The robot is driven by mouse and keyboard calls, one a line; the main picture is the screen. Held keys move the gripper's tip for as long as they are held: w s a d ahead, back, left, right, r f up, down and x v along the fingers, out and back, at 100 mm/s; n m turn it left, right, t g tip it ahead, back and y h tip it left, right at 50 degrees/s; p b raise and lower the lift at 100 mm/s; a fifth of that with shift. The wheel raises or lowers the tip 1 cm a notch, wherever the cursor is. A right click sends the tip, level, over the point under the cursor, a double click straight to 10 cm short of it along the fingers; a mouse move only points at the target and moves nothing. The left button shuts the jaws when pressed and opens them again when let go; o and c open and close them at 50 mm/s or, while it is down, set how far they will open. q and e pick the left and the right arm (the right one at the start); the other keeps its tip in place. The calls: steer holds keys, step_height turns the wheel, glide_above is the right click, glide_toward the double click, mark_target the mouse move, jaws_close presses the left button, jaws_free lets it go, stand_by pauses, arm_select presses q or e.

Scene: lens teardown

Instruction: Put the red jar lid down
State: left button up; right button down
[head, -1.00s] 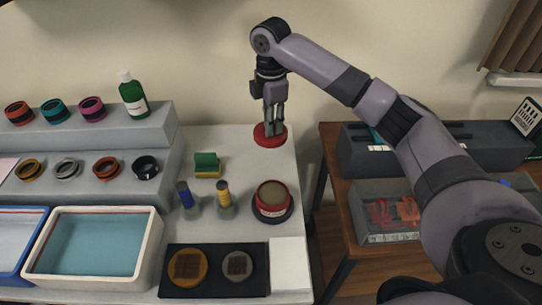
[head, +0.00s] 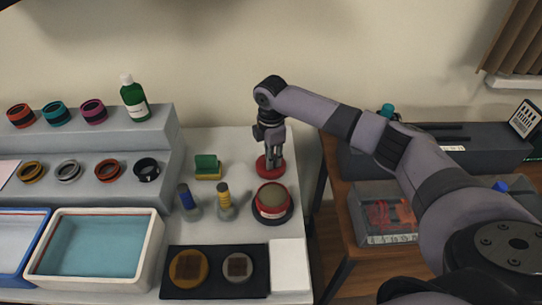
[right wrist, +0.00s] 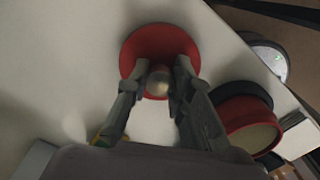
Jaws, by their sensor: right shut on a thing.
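The red jar lid (head: 264,170) is a round red disc at the right back of the grey-white table, behind the red jar. My right gripper (head: 272,156) points down and is shut on the lid's middle. In the right wrist view the lid (right wrist: 150,43) lies flat between and beyond the fingertips (right wrist: 158,82), with a pale round knob between them. The lid is at or very near the table top; I cannot tell whether it touches. The red jar (head: 271,201) stands on a dark round base, open side up, apart from the lid. My left gripper is not in view.
A green-and-yellow sponge (head: 207,168) and two small bottles, blue-capped (head: 187,202) and yellow (head: 225,202), stand left of the jar. A dark tray (head: 212,290) with two discs lies in front. The table's right edge is close to the lid.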

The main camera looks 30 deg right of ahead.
steer(key=c, duration=1.4)
jaws_free()
steer(key=shift+f, duration=0.1)
step_height(320, 180, up, 12)
steer(key=shift+r+b, duration=0.2)
steer(key=shift+b, duration=0.15)
